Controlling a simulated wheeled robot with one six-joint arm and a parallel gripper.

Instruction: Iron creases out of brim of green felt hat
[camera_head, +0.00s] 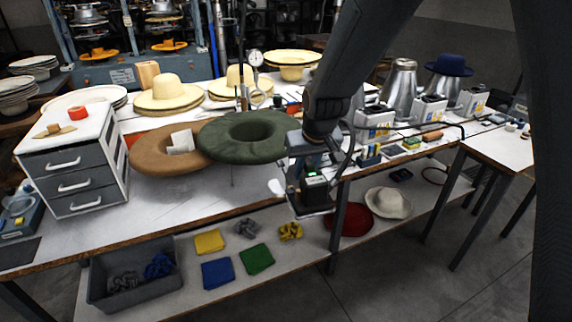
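The green felt hat (220,140) is near the middle of the table, with its wide brim facing up and a round hollow at its centre. Its brim looks slightly wavy. It overlaps the right side of a brown felt hat (150,160). My gripper (312,197) is just right of the green hat, at the table's front edge. A dark block with a small green lit display and a flat base shows at its end; I cannot tell whether this is a held iron or part of the gripper. The fingertips are not clear.
A white drawer unit (70,160) stands left of the hats. Straw hats (168,93) lie behind. The lower shelf holds folded cloths (257,259), a grey bin (130,285) and hats (387,203).

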